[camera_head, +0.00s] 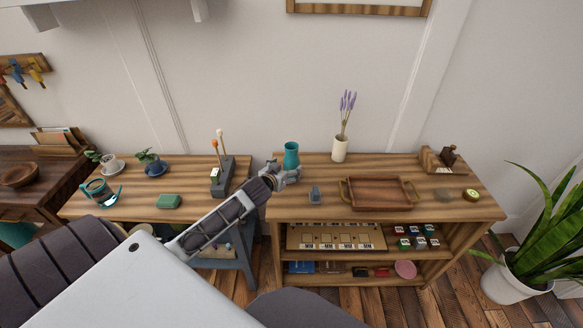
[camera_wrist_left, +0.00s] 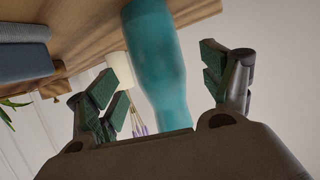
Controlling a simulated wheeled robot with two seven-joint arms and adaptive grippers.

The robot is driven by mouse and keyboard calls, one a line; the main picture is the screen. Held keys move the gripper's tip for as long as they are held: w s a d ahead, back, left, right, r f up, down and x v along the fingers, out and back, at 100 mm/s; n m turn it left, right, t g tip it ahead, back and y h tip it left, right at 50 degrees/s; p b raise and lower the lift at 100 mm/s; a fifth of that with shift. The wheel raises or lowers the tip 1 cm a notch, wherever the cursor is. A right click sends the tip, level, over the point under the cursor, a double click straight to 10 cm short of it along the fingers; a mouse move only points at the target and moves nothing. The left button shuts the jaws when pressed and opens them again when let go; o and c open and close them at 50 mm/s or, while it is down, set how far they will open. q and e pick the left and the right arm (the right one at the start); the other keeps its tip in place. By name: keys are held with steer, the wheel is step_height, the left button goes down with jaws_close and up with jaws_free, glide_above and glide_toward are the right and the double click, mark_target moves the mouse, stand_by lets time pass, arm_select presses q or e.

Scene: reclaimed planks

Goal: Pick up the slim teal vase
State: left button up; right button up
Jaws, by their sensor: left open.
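The slim teal vase (camera_head: 291,155) stands upright on the left part of the right-hand wooden shelf unit's top. My left gripper (camera_head: 290,174) is at the vase, low on its body, and hides its lower part in the head view. In the left wrist view the vase (camera_wrist_left: 158,65) sits between the two open fingers of the left gripper (camera_wrist_left: 168,88). Gaps show between the vase and both fingers, so the fingers are not closed on it. My right gripper does not show.
On the same top are a small grey-blue block (camera_head: 315,195), a wooden tray (camera_head: 380,194) and a white vase with lavender (camera_head: 339,149). A dark holder with sticks (camera_head: 222,176) stands on the left table. The wall is close behind.

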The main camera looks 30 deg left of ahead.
mark_target(288, 167)
arm_select(q)
steer(key=shift+w+f, duration=0.1)
steer(key=shift+w, duration=0.15)
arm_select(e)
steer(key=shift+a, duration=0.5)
arm_select(q)
steer(key=shift+x, duration=1.7)
steer(key=shift+w+f, duration=0.15)
steer(key=shift+w, duration=0.55)
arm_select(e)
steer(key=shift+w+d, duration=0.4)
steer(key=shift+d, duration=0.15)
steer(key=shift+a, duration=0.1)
